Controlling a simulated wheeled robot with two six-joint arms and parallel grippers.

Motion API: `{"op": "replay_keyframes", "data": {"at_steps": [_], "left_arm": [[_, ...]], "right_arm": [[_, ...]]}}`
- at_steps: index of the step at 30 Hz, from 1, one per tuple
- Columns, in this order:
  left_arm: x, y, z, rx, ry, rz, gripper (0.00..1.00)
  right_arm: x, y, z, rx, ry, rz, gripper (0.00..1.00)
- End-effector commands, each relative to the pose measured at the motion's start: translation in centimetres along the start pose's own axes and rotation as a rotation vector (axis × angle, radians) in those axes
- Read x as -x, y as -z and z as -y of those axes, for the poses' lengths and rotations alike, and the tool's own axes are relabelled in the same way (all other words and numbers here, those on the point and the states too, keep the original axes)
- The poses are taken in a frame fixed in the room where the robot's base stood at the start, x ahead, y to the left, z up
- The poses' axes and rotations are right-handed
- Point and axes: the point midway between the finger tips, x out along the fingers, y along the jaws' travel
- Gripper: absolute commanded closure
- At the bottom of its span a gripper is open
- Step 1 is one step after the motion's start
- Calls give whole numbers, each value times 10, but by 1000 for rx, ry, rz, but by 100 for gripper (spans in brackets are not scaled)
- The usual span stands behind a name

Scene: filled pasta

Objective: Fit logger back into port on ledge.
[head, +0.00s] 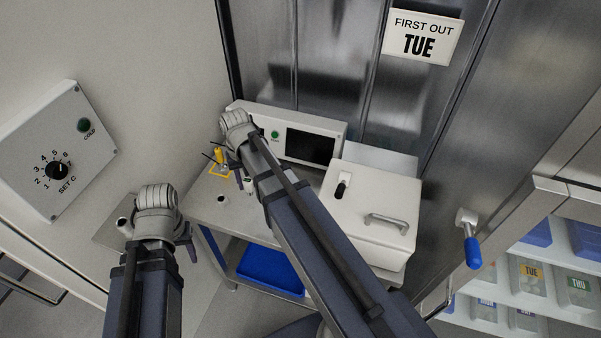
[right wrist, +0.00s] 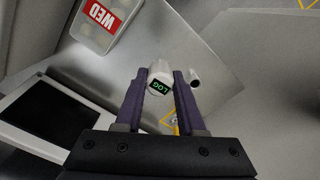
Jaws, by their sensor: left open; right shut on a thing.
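The logger (right wrist: 159,78), a pale block with a green LOG display, sits between the two fingers of my right gripper (right wrist: 160,90), which is shut on it. In the head view my right gripper (head: 241,178) hangs over the left part of the steel table, and the logger is mostly hidden there. A short white tube with a dark opening (head: 222,198) stands on the table close by; it also shows in the right wrist view (right wrist: 195,77), apart from the logger. A similar tube (head: 122,224) stands on a grey ledge (head: 105,238) at left. My left gripper (head: 187,242) is open beside that ledge.
A box with a dark screen (head: 310,146) and a white lidded box (head: 368,212) stand on the table. A yellow item (head: 218,156) stands in a yellow outline. A dial box (head: 58,150) is on the left wall. A blue bin (head: 268,270) sits below.

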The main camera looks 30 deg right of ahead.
Motion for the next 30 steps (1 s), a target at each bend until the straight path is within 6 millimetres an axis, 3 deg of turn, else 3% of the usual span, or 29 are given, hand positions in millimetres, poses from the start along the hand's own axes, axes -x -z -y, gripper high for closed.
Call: {"op": "replay_keyframes", "data": {"at_steps": [1,6,16,21,30], "left_arm": [[17,-1,2,1,0,0,50],[39,-2,4,4,-1,1,50],[56,-3,5,6,-1,1,50],[34,-2,3,3,-1,0,50],[-6,1,0,-2,0,-1,50]], "right_arm": [[18,7,-14,-13,0,0,100],[39,21,-52,-34,0,0,100],[56,38,-117,-70,0,0,100],[34,42,-146,-84,0,0,100],[-6,44,-165,-93,0,0,100]]}}
